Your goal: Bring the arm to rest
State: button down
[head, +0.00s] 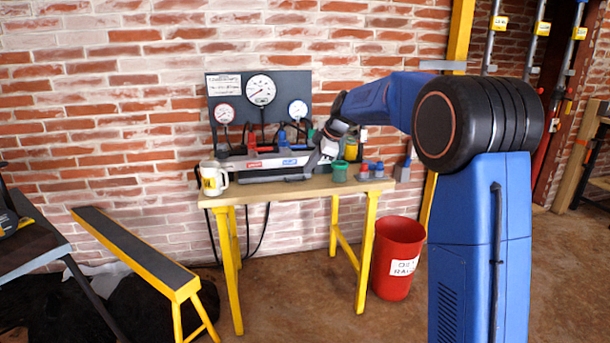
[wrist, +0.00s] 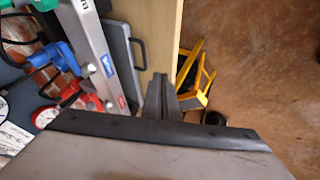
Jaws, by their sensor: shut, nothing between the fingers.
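My blue arm reaches left over the workbench in the head view, its far end by the right end of the grey manifold (head: 265,164). My gripper (wrist: 162,97) shows in the wrist view with its fingers together and nothing between them. The fingers appear over the wooden bench top (wrist: 152,30), near its edge. The manifold, with red and blue valve handles, lies to their left in the wrist view (wrist: 98,45). In the head view the gripper's fingers are hard to make out among the bench items.
A gauge panel (head: 300,85) stands behind the manifold.

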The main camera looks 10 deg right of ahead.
jog(key=s+d+r+m+h, duration=0.15)
jog(key=s+m, duration=0.25)
jog(key=s, duration=1)
jog(key=s+d+r+m, duration=0.15)
jog(key=s+m, duration=0.25)
jog(key=s, duration=1)
jog(key=s+d+f+m+h, duration=0.1)
jog(key=s+f+m, duration=0.3)
jog(key=s, duration=0.9)
jog(key=s+d+f+m+h, duration=0.1)
jog(key=s+d+f+m, duration=0.1)
jog(key=s+f+m, duration=0.3)
jog(key=s+f, duration=0.4)
jog(key=s, duration=0.5)
jog(key=shift+s+d+f+h, duration=0.15)
jog(key=shift+s+f+h, duration=0.1)
jog(key=shift+f+h, duration=0.1)
